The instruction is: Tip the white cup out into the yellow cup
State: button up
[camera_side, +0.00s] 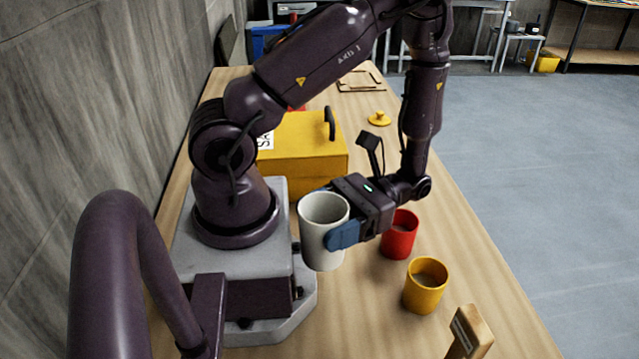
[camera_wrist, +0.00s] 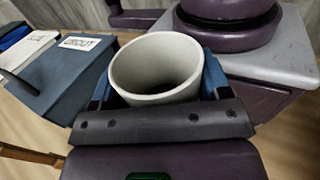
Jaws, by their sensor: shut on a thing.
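The white cup (camera_side: 318,236) is held between the blue fingers of my gripper (camera_side: 336,236), beside my base. It looks close to upright and seems to be above the table. In the wrist view the white cup (camera_wrist: 156,68) sits between both fingers of my gripper (camera_wrist: 158,82), with its opening showing; I cannot make out any contents. The yellow cup (camera_side: 425,286) stands upright on the table to the right of the white cup and nearer the camera. Something brownish shows inside it.
A red cup (camera_side: 399,236) stands just behind the yellow cup, close to my gripper. A yellow box (camera_side: 300,146) with a dark handle is behind. A wooden block (camera_side: 469,334) is at the front edge of the picture. A small yellow knobbed object (camera_side: 380,119) lies farther back.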

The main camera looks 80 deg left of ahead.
jog(key=w+d+r+n+t+h, duration=0.2)
jog(key=w+n+t+h, duration=0.4)
jog(key=t, duration=0.4)
jog(key=w+d+r+n+t+h, duration=0.2)
jog(key=w+n+t+h, duration=0.2)
jog(key=w+n+t, duration=0.4)
notch_tip(320, 180, down, 9)
jog(key=w+n+t, duration=0.1)
jog(key=n+t, duration=0.3)
jog(key=n, duration=2)
jog(key=shift+a+r+n+h, duration=0.2)
jog(key=shift+a+n+h, duration=0.1)
jog(key=shift+a+n, duration=0.1)
